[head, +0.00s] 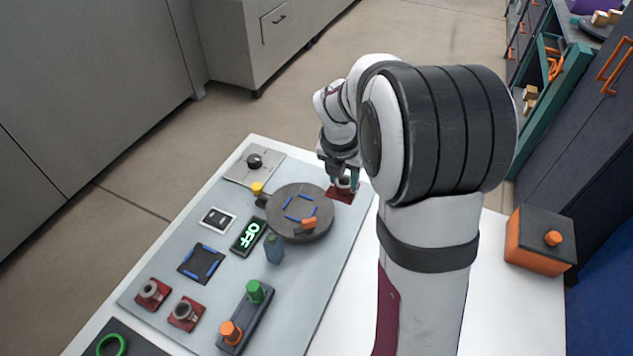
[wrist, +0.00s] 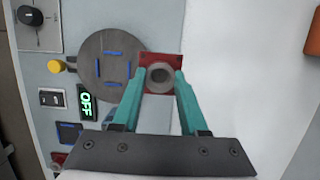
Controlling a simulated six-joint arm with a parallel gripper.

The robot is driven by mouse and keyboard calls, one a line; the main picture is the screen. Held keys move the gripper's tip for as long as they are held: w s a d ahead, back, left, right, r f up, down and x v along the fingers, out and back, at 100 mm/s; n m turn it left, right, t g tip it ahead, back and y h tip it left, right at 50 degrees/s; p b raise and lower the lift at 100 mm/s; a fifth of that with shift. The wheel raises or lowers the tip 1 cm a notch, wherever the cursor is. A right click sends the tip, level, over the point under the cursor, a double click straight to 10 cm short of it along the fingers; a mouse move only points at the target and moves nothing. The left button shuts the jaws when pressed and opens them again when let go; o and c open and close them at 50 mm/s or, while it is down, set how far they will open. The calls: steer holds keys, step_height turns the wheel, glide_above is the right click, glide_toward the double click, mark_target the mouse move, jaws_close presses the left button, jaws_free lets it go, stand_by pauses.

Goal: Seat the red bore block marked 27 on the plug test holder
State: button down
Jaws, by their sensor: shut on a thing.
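My gripper (head: 347,180) is shut on a red bore block (head: 340,195) with a grey ring around its bore. The block is just beyond the right rim of a round grey disc (head: 287,225) with blue corner marks. In the wrist view the block (wrist: 147,59) sits between the teal fingers (wrist: 160,78), bore facing the camera. No number is legible on it. Two similar red blocks (head: 152,294) (head: 185,314) stand at the near left of the panel. I cannot tell which fixture is the plug test holder; the disc and a dark square plate (head: 201,263) both carry blue marks.
An OFF display (head: 248,236), a blue-grey plug-like piece (head: 274,250) and an orange piece (head: 308,225) are near the disc. A dark box with green and orange knobs (head: 247,317) is at the front. An orange box (head: 540,240) stands right. White table right of the panel is clear.

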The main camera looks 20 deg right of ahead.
steer(key=shift+s+d+r, duration=0.25)
steer(key=shift+d+r, duration=0.05)
steer(key=shift+d, duration=0.1)
steer(key=shift+a+m, duration=0.1)
steer(key=shift+m, duration=0.3)
steer(key=w+a+f+n+y, duration=0.15)
steer(key=a+f+n, duration=0.25)
steer(key=a+n, duration=0.9)
steer(key=a+f+n+y, duration=0.3)
steer(key=a+n, duration=0.3)
steer(key=a, duration=1.5)
steer(key=shift+s+d+x, duration=0.1)
steer(key=shift+d+x, duration=0.05)
steer(key=shift+x, duration=0.75)
steer(key=shift+s+d+x, duration=0.1)
steer(key=shift+d+x, duration=0.1)
steer(key=shift+x, duration=0.65)
steer(key=shift+s+d+x, duration=0.1)
steer(key=shift+d+x, duration=0.05)
steer(key=shift+x, duration=0.75)
steer(key=shift+f, duration=0.75)
